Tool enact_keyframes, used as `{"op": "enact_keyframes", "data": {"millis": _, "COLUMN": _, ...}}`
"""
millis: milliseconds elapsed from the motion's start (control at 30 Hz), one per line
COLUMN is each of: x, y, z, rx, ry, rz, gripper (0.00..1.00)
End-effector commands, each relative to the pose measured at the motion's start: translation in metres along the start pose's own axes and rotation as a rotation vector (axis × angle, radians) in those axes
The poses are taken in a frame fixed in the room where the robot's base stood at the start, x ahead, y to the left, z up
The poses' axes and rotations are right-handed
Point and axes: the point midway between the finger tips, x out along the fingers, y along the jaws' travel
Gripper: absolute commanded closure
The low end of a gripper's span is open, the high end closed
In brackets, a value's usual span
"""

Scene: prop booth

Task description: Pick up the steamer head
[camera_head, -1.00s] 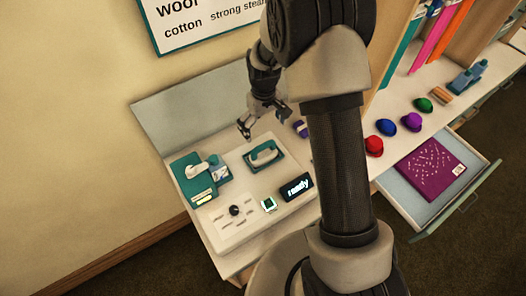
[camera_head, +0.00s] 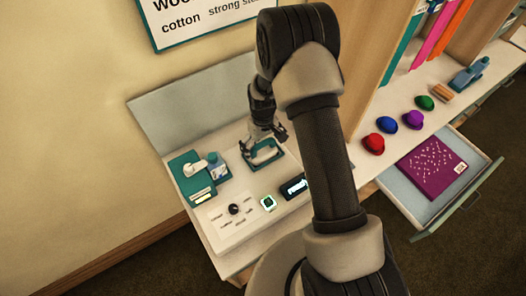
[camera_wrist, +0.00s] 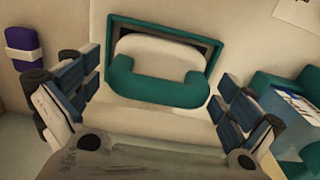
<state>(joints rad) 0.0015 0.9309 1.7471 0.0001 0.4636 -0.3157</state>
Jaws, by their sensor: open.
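The steamer head (camera_wrist: 160,82) has a cream body and a teal curved handle, and it sits in a dark teal-rimmed cradle on the counter. In the head view the steamer head (camera_head: 264,154) is partly covered by my gripper (camera_head: 268,143), which is just above it. In the wrist view my gripper (camera_wrist: 158,105) is open, with one finger to the left and one to the right of the handle. Nothing is between the fingers' pads that they touch. The far edge of the cradle shows behind the steamer head.
A teal box with a blue bottle (camera_head: 217,167) stands left of the cradle. A dial panel (camera_head: 233,210), a small green-screen device (camera_head: 268,203) and a dark display (camera_head: 294,187) lie in front. Several coloured hats and an open drawer (camera_head: 400,189) are at right.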

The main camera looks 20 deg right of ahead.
Motion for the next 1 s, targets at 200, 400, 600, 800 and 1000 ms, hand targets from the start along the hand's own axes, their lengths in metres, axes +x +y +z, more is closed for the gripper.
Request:
{"op": "enact_keyframes", "data": {"millis": 200, "x": -0.0011, "y": 0.0002, "z": -0.0002, "rx": 0.000, "ry": 0.000, "rz": 0.000, "gripper": 0.05}}
{"op": "enact_keyframes", "data": {"millis": 400, "x": -0.0012, "y": 0.0002, "z": -0.0002, "rx": 0.000, "ry": 0.000, "rz": 0.000, "gripper": 0.19}}
{"op": "enact_keyframes", "data": {"millis": 600, "x": -0.0012, "y": 0.0002, "z": -0.0002, "rx": 0.000, "ry": 0.000, "rz": 0.000, "gripper": 0.32}}
{"op": "enact_keyframes", "data": {"millis": 800, "x": -0.0013, "y": 0.0002, "z": -0.0002, "rx": 0.000, "ry": 0.000, "rz": 0.000, "gripper": 0.45}}
{"op": "enact_keyframes", "data": {"millis": 1000, "x": -0.0013, "y": 0.0002, "z": -0.0002, "rx": 0.000, "ry": 0.000, "rz": 0.000, "gripper": 0.59}}
